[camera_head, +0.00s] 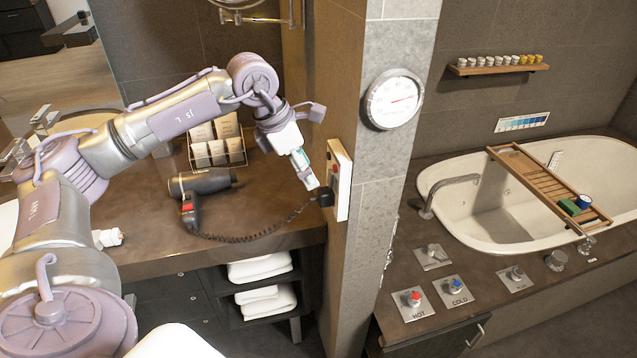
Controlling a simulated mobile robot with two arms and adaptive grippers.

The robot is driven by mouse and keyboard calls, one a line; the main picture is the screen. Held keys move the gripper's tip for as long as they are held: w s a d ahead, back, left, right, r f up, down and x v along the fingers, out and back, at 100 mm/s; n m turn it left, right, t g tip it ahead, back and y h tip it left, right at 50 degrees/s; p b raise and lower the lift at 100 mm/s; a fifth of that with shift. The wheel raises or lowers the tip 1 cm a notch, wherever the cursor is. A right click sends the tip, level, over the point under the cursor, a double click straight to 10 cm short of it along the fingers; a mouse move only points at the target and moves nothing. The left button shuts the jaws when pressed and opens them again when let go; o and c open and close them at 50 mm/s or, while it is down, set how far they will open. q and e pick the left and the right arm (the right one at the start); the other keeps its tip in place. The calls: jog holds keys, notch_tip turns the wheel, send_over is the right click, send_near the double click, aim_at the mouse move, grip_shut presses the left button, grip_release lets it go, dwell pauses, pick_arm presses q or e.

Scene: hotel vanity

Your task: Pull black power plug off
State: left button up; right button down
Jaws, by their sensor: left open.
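The black power plug (325,196) sits at the lower part of the white wall outlet plate (342,180) on the side of the pillar. Its dark cord (262,234) runs down and left across the counter to a black hair dryer (203,184). My left gripper (311,183) is open, with its fingertips just up and left of the plug. I cannot tell whether they touch it.
The pillar (379,180) with a round gauge (394,99) divides the brown vanity counter (150,245) from the bathtub (480,225). A rack of cards (216,150) stands behind the hair dryer. Folded towels (262,268) lie on shelves below.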

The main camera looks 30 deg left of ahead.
aim_at(318, 192)
pick_arm(q)
jog(key=x, duration=0.2)
jog(key=p+x, duration=0.1)
jog(key=x, duration=0.1)
jog(key=shift+w+r, duration=0.15)
jog(key=shift+w, duration=0.1)
jog(key=shift+p+x, duration=0.3)
jog(key=shift+x, duration=0.95)
jog(key=shift+f, duration=0.35)
jog(key=shift+w+d+f, duration=0.1)
jog(key=shift+w+f, duration=0.05)
jog(key=shift+f, duration=0.4)
jog(key=c, duration=0.8)
jog(key=shift+c, duration=1.1)
jog(key=o, duration=0.4)
grip_shut()
pick_arm(e)
jog(key=w+r, duration=0.2)
jog(key=shift+w+d+r, duration=0.15)
jog(key=shift+w+r, duration=0.05)
jog(key=shift+w, duration=0.15)
jog(key=shift+w+f, duration=0.1)
pick_arm(q)
jog(key=shift+s+a, duration=0.65)
jog(key=shift+s, duration=0.05)
pick_arm(e)
jog(key=shift+a+f, duration=0.2)
